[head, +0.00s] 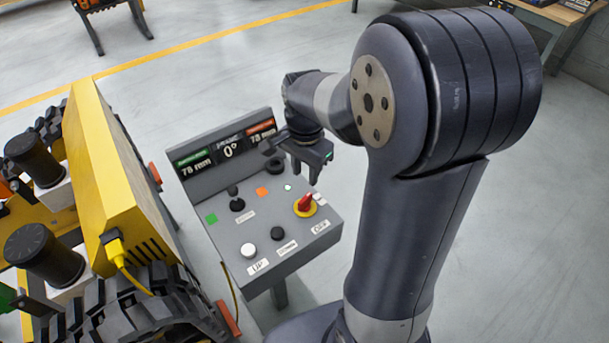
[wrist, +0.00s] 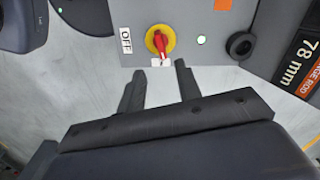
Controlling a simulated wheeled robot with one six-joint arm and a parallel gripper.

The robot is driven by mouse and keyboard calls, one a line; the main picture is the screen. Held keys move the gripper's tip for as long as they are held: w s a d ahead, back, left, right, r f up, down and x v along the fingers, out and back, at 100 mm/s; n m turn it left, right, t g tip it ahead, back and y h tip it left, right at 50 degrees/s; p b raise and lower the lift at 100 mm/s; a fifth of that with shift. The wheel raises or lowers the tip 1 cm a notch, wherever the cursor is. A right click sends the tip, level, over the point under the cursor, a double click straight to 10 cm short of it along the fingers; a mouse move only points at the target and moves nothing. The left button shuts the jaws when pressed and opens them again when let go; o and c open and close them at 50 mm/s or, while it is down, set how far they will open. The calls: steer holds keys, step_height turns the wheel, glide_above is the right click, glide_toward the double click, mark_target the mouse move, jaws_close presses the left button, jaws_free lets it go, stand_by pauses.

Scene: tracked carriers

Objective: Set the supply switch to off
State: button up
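The supply switch (head: 306,203) is a red knob on a yellow disc, on the right of the grey control panel (head: 228,228). In the wrist view the red knob (wrist: 161,43) points down the picture, towards a small white label (wrist: 160,62) too small to read. The OFF label (wrist: 126,40) is to its left there; in the head view the OFF label (head: 320,227) is below the switch. My gripper (head: 306,178) is above the panel's right edge, beyond the switch. In the wrist view my gripper (wrist: 160,80) has its fingers spread and empty, apart from the knob.
The panel also carries a black joystick (head: 237,203), a white button (head: 248,250), a black button (head: 278,233) and a display (head: 230,150) reading 0° and 78 mm. A yellow tracked carrier (head: 130,190) stands close on the left.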

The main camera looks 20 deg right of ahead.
mark_target(305, 198)
step_height(305, 198, down, 11)
steer(key=shift+r+p, duration=0.1)
steer(key=shift+p, duration=0.4)
jaws_close()
stand_by(0.4)
